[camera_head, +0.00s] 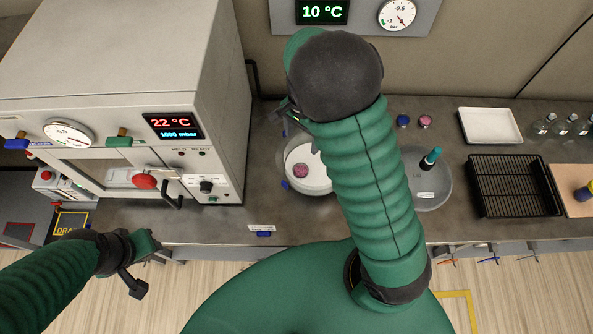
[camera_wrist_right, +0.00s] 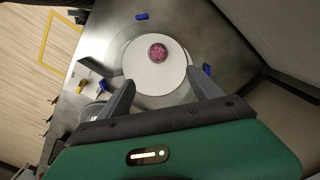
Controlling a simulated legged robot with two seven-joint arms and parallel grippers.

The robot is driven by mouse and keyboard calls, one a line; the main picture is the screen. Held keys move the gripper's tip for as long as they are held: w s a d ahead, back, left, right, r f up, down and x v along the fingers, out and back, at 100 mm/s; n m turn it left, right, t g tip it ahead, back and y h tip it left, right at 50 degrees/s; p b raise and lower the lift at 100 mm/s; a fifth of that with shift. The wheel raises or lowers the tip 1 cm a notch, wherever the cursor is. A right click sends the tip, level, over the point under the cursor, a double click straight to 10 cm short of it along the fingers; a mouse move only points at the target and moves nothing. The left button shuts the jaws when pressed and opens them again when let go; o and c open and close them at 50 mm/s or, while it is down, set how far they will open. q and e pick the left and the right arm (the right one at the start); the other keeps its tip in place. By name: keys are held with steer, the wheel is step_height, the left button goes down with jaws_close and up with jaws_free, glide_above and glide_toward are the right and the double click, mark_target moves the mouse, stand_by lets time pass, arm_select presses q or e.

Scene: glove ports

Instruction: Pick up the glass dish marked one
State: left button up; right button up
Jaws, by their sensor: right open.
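A small round glass dish with pink-purple grainy contents (camera_head: 301,170) sits on a white round plate (camera_head: 318,180) inside a larger glass vessel. No mark on it is readable. In the right wrist view the dish (camera_wrist_right: 158,52) lies on the plate, beyond and between my fingers. My right gripper (camera_wrist_right: 160,78) is open and empty, above the plate and apart from the dish. In the head view my right forearm hides part of the vessel. My left gripper (camera_head: 145,268) is low at the left, in front of the bench and far from the dish; its opening is unclear.
A boxy oven (camera_head: 120,90) stands left of the vessel. A glass lid with a green knob (camera_head: 428,185) lies to the right. A black rack (camera_head: 512,185) and a white tray (camera_head: 489,126) are farther right. Blue clips surround the vessel. A small label (camera_head: 262,227) is at the bench front.

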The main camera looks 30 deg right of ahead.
steer(key=m, duration=0.1)
glide_above(301, 172)
steer(key=w, duration=0.1)
step_height(301, 172, down, 9)
steer(key=f, duration=0.2)
steer(key=f+p, duration=0.1)
steer(key=f, duration=0.2)
steer(key=s+f+p, duration=0.1)
steer(key=f, duration=0.1)
steer(key=shift+d+f, duration=0.2)
steer(key=shift+w+a+f, duration=0.1)
steer(key=shift+f, duration=0.15)
steer(key=shift+a, duration=0.25)
steer(key=shift+c, duration=1.1)
arm_select(q)
steer(key=shift+s+a+r, duration=0.25)
steer(key=shift+a+r, duration=0.35)
steer(key=shift+r, duration=0.3)
arm_select(e)
steer(key=shift+d, duration=0.15)
steer(key=c, duration=1.2)
